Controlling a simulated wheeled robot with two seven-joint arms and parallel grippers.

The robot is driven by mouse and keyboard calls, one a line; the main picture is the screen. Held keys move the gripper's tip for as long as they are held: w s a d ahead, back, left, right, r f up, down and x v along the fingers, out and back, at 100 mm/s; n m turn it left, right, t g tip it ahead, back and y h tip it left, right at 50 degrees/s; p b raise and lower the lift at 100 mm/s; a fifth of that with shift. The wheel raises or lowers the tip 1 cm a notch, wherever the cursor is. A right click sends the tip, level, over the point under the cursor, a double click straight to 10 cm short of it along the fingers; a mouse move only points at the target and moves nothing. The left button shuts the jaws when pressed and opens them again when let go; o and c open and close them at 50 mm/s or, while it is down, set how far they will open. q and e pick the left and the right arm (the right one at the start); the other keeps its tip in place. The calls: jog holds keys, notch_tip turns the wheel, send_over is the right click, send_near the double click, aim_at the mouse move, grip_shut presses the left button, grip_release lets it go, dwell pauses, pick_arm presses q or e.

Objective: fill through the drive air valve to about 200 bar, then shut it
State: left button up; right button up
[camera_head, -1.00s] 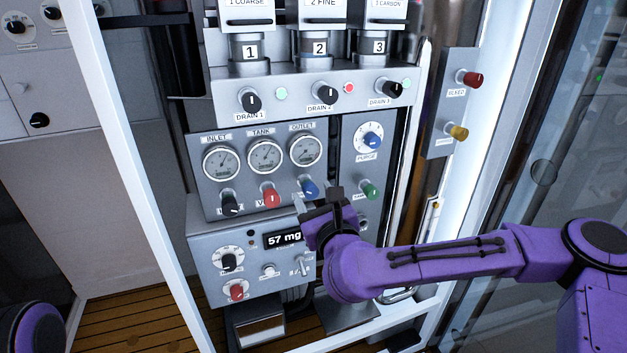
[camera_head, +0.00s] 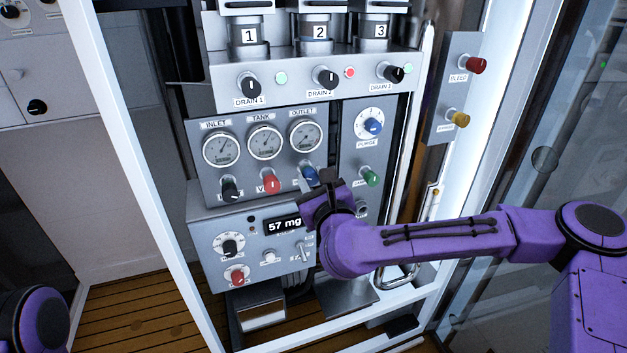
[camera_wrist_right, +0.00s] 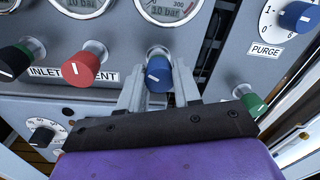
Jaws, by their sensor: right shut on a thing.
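A blue knob (camera_head: 310,174) sits under the OUTLET gauge (camera_head: 305,131) on the grey panel. My right gripper (camera_head: 315,184) reaches it from below. In the right wrist view the fingers stand on both sides of the blue knob (camera_wrist_right: 158,74) and are shut on it. Its white mark points nearly sideways, slightly tilted. Its label is hidden by my gripper, and I cannot read "drive air" on any label. In the right wrist view two gauge displays read 10 bar, one in the middle (camera_wrist_right: 165,8) and one to its left (camera_wrist_right: 82,4). My left gripper is out of view.
The blue PURGE dial (camera_head: 372,126) is above right. Below is a box with a 57 mg display (camera_head: 284,226). A white frame post (camera_head: 130,150) stands left.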

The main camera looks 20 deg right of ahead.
jog(key=n, duration=1)
jog(key=shift+n, duration=0.4)
jog(key=shift+y, duration=0.4)
jog(key=o, duration=1.1)
jog(key=shift+c, duration=0.2)
